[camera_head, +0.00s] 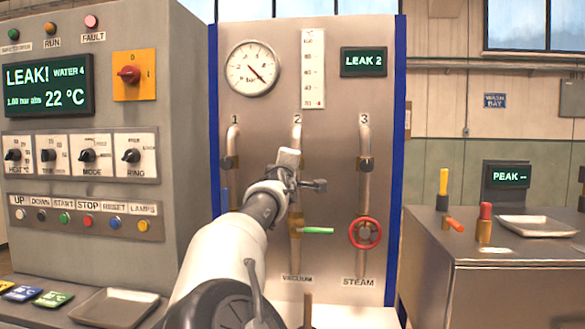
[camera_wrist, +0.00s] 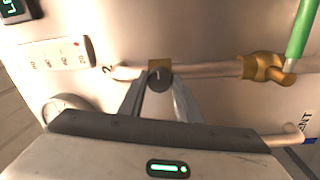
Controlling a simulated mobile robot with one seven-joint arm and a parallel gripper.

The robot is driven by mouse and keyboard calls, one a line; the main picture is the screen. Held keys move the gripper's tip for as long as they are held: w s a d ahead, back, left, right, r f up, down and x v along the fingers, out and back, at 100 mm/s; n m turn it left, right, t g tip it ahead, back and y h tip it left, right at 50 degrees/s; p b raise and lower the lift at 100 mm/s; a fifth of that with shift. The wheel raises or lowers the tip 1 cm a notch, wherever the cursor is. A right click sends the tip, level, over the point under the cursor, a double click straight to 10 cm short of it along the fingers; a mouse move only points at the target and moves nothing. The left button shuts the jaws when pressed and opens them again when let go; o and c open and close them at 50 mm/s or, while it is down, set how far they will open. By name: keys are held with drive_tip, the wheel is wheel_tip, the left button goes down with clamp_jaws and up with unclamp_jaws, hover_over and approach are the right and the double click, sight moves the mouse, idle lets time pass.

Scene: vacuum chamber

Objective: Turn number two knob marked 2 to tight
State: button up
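The number 2 knob is a small dark round knob (camera_wrist: 159,78) on a brass fitting of pipe 2, in the middle of the wrist view, close to the printed 2 (camera_wrist: 107,69). My gripper (camera_wrist: 161,82) has one finger at each side of this knob. Whether the fingers press on it or leave a gap cannot be told. In the head view my gripper (camera_head: 289,160) is in front of pipe 2 (camera_head: 297,140) and hides the knob. A green lever (camera_head: 317,231) sits lower on that pipe and also shows in the wrist view (camera_wrist: 300,30).
Pipe 1 (camera_head: 233,140) and pipe 3 (camera_head: 364,140) stand either side with similar dark knobs. A red handwheel (camera_head: 365,233) is low on pipe 3. A gauge (camera_head: 252,68) and a display reading LEAK 2 (camera_head: 364,62) are above. A control console (camera_head: 185,120) stands left.

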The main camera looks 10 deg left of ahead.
drive_tip(key=o, duration=0.4)
drive_tip(key=shift+o, duration=0.2)
drive_tip(key=s+f, duration=0.1)
drive_tip(key=s, duration=1.6)
drive_tip(key=shift+s+a+f+b, duration=0.2)
drive_tip(key=shift+a+b, duration=0.1)
drive_tip(key=shift+b, duration=0.1)
